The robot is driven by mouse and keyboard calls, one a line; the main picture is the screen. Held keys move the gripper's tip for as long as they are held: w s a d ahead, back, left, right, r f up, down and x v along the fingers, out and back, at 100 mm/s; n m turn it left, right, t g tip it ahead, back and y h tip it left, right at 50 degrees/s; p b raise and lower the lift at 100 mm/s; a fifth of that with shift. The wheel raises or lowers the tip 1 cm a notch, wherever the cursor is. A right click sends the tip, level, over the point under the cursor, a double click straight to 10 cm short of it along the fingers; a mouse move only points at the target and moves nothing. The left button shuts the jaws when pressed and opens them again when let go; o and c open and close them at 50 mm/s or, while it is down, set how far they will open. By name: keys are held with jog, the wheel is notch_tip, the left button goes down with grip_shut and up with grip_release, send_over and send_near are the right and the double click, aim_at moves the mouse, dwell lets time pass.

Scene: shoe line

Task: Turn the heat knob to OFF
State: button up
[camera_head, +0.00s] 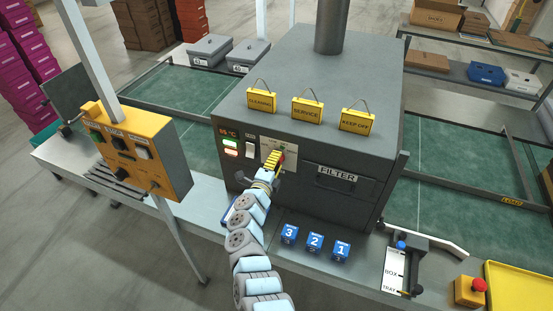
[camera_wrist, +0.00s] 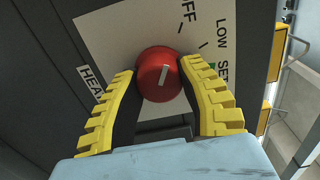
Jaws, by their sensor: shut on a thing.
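The red heat knob (camera_wrist: 159,76) sits on a pale label plate (camera_wrist: 105,35) on the front of the dark oven (camera_head: 320,110). In the wrist view its white pointer line points up and slightly right, roughly toward the tick by the partly cut-off OFF mark. LOW and SET marks lie further right, with a green patch near SET. My gripper (camera_wrist: 160,85) has its yellow ribbed fingers on both sides of the knob and is shut on it. In the head view my gripper (camera_head: 274,160) reaches the oven front and mostly hides the knob.
A lit temperature display and switches (camera_head: 231,143) are left of the knob, a FILTER panel (camera_head: 337,178) right. Blue numbered blocks (camera_head: 314,242) stand on the ledge below. An orange control box (camera_head: 143,150) stands left of my arm.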

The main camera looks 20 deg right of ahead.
jog(key=shift+f, duration=0.15)
jog(key=o, duration=1.2)
jog(key=shift+v, duration=5.95)
